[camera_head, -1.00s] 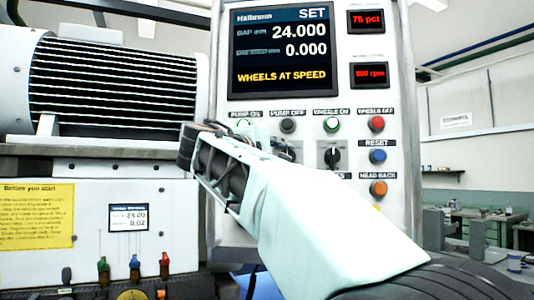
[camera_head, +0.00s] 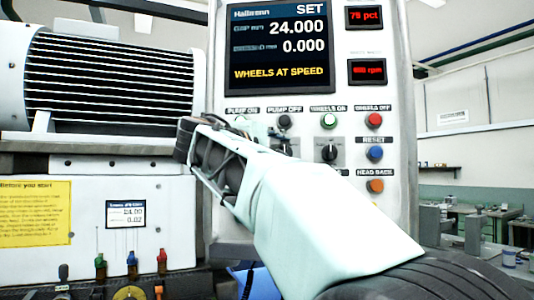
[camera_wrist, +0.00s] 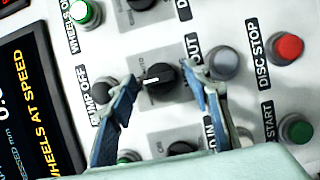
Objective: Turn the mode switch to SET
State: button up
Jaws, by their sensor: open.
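In the wrist view, a black rotary knob (camera_wrist: 161,79) with a white pointer line sits on a grey square plate. I take it for the mode switch. Its pointer points left in that picture, and the small plate lettering is only partly readable. My gripper (camera_wrist: 165,64) is open, with one blue-grey finger on each side of the knob. I cannot tell whether either finger touches it. In the head view, my gripper covers most of this knob. The display (camera_head: 278,48) there reads SET at its top right, with WHEELS AT SPEED below.
Near the fingers are a grey button (camera_wrist: 223,63), a red disc-stop button (camera_wrist: 289,47) and a dark pump-off button (camera_wrist: 104,89). Another black knob (camera_head: 329,152) stands to the right in the head view, with blue (camera_head: 375,153) and orange (camera_head: 375,186) buttons beyond it.

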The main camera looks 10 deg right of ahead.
jog(key=v, duration=1.2)
